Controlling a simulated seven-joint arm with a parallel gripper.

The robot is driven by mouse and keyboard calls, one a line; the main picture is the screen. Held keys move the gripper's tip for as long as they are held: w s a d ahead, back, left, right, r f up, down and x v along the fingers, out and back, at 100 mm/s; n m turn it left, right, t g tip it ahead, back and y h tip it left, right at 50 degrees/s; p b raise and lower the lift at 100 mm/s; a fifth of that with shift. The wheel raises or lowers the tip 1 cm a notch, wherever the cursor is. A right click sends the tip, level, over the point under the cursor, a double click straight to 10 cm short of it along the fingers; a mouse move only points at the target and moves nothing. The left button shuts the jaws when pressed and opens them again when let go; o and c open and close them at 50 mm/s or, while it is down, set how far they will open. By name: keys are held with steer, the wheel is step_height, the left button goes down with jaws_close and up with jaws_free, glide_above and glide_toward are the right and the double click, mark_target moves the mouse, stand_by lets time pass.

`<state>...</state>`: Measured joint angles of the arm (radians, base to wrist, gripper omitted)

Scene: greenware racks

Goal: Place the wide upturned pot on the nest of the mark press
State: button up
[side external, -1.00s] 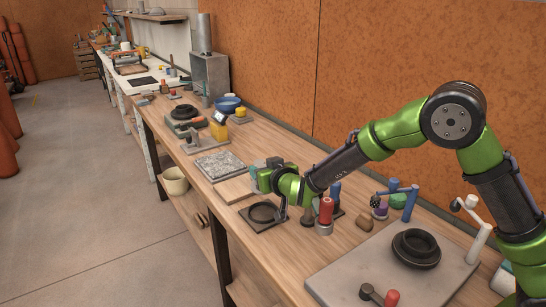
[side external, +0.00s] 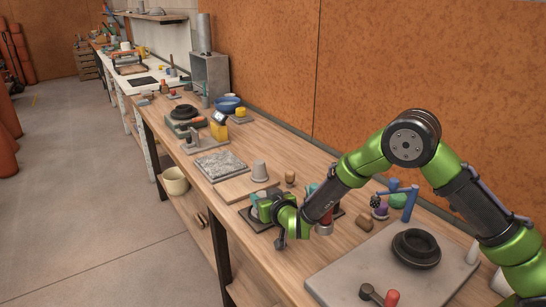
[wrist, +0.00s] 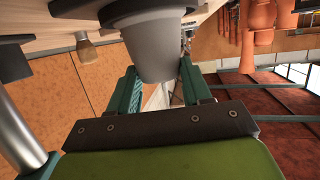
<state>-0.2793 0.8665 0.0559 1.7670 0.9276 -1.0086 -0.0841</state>
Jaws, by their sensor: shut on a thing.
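My gripper (side external: 258,206) is low over a dark square plate (side external: 246,221). In the wrist view, its two teal fingers (wrist: 158,72) stand on either side of a grey tapered pot (wrist: 151,48) and are shut on it. The pot's narrower end is towards the palm side of the picture and it widens away from there. In the side view the gripper hides the held pot and most of the plate's round seat. I cannot tell whether the pot touches the seat. A second grey upturned pot (side external: 259,171) stands on a pale wooden board (side external: 233,190).
A small brown stopper-like piece (side external: 289,178) stands right of the board. A speckled slab (side external: 220,165) lies behind it. A large grey slab (side external: 350,268) carries a black ringed disc (side external: 416,248). A red-topped tool (side external: 325,222) stands close to my arm.

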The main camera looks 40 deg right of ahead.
steer(key=o, duration=1.1)
steer(key=shift+f, duration=0.1)
steer(key=shift+s+r, duration=0.2)
steer(key=shift+r, duration=0.05)
steer(key=v, duration=0.7)
